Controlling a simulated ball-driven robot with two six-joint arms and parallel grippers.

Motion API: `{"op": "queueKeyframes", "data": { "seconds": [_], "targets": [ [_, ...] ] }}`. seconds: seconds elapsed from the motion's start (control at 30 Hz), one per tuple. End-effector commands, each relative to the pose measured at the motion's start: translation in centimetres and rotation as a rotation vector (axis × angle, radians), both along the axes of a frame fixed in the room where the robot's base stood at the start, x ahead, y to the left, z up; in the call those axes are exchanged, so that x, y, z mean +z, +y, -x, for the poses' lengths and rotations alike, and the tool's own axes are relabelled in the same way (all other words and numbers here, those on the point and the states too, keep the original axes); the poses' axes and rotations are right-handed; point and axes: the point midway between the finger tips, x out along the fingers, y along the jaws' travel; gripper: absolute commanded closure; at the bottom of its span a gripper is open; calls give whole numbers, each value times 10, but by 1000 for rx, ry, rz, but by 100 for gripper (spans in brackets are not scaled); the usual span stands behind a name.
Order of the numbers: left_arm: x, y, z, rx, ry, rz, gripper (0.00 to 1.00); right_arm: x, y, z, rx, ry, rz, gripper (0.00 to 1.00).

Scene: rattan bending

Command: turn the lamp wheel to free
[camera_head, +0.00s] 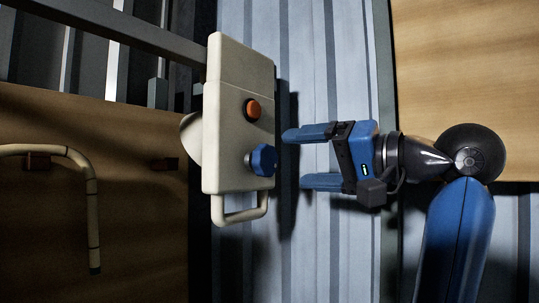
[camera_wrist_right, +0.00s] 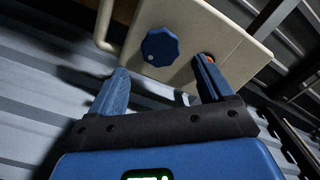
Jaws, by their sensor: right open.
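The lamp wheel (camera_head: 262,160) is a blue lobed knob on the face of a cream lamp housing (camera_head: 225,110). An orange-red button (camera_head: 253,109) sits above it. My right gripper (camera_head: 300,158) is open and empty, to the right of the wheel and apart from it, its two blue fingers pointing left at the housing. In the right wrist view the wheel (camera_wrist_right: 160,46) shows beyond the fingers, between their tips, with a small pale dot near its lower left edge. One finger there partly hides the button (camera_wrist_right: 209,58). My left gripper is not in view.
A bent rattan cane (camera_head: 90,190) is on the wooden board at the left. Corrugated metal lies behind my right gripper.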

Motion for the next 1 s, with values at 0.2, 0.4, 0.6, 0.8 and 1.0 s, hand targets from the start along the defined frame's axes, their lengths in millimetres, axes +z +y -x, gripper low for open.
{"op": "queueKeyframes", "data": {
  "seconds": [0.2,0.4,0.6,0.8,1.0],
  "targets": [
    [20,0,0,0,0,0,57,3,31,-22,4,4,-1,19],
    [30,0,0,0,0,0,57,2,51,-37,2,4,-1,19],
    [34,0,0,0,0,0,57,1,60,-44,0,2,1,19],
    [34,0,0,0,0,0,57,0,62,-45,-1,1,0,19],
    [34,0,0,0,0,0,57,0,61,-45,-1,1,0,32]
  ]
}}
